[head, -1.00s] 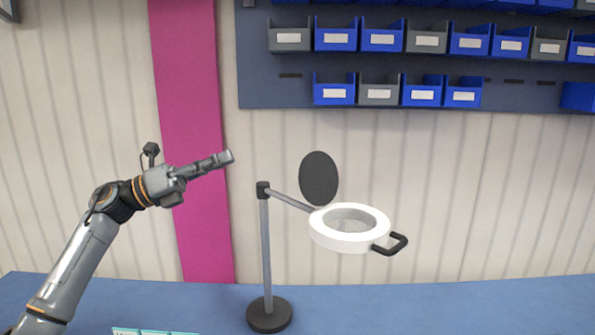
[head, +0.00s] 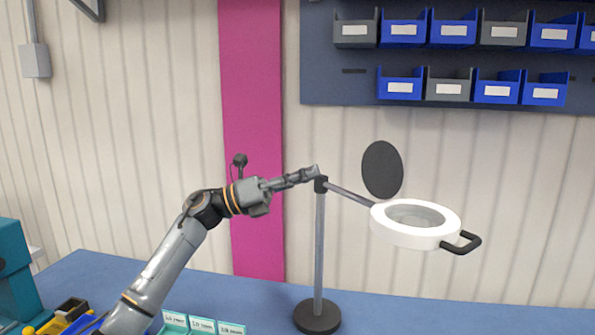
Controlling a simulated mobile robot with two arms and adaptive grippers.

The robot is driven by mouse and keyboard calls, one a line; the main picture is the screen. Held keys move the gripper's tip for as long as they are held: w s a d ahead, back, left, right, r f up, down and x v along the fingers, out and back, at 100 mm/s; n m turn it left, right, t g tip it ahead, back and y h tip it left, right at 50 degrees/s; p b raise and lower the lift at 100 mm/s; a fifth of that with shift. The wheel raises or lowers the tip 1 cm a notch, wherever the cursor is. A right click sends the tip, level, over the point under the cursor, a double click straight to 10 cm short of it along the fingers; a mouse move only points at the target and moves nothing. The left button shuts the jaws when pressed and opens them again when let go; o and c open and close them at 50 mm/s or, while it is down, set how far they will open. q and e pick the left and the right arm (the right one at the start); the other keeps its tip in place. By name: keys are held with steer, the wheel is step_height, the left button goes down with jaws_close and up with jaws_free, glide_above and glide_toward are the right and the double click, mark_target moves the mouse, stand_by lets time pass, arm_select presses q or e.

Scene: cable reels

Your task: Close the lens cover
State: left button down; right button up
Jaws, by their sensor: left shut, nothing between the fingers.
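The lens cover (head: 382,170) is a dark round disc standing upright, raised at the back edge of the white ring-shaped lens head (head: 388,234). The lens (head: 416,214) inside the ring is uncovered. The head hangs on a grey arm from a post (head: 320,250) with a round black base (head: 317,316), and a black handle (head: 466,243) sticks out at its right. My left gripper (head: 314,173) is shut and empty. It overlaps the top of the post in the picture, left of the cover; I cannot tell whether it touches. My right gripper is not in view.
Blue and grey bins (head: 403,82) hang on the wall panel above the lamp. The blue table (head: 420,311) is clear right of the lamp base. Small labelled boxes (head: 202,325), a teal case (head: 16,270) and yellow items (head: 62,318) lie at the lower left.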

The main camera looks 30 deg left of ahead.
mark_target(377, 170)
arm_select(q)
steer(key=p+x, duration=0.4)
steer(key=x, duration=0.5)
steer(key=shift+d, duration=0.2)
steer(key=shift+r, duration=0.1)
